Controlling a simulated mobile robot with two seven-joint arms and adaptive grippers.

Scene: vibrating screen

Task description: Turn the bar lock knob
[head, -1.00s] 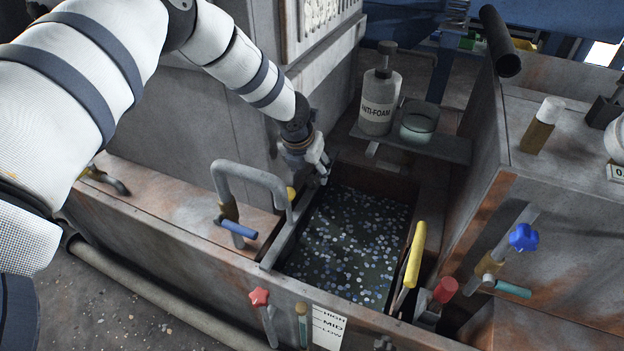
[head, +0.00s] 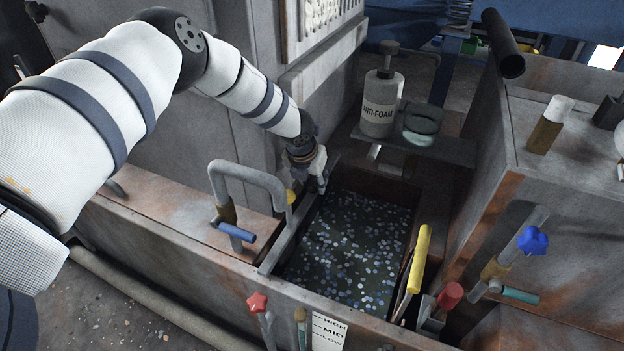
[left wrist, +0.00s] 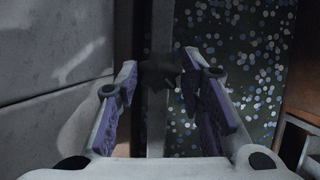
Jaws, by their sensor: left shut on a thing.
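The bar lock knob (left wrist: 161,70) is a dark, lobed knob at the top of a grey bar (left wrist: 155,125) in the left wrist view. My left gripper (left wrist: 162,72) has one purple-padded finger on each side of it and is shut on it. In the head view, my left gripper (head: 318,184) points down at the far end of the grey bar (head: 292,236), along the left edge of the pool. There the gripper hides the knob. My right gripper is in neither view.
The pool (head: 355,240) holds dark liquid with pale bubbles. A bent grey pipe with a blue-handled valve (head: 237,231) stands left of the bar. An anti-foam bottle (head: 379,108) and a glass dish (head: 422,125) sit behind. A yellow handle (head: 418,258) is at the right.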

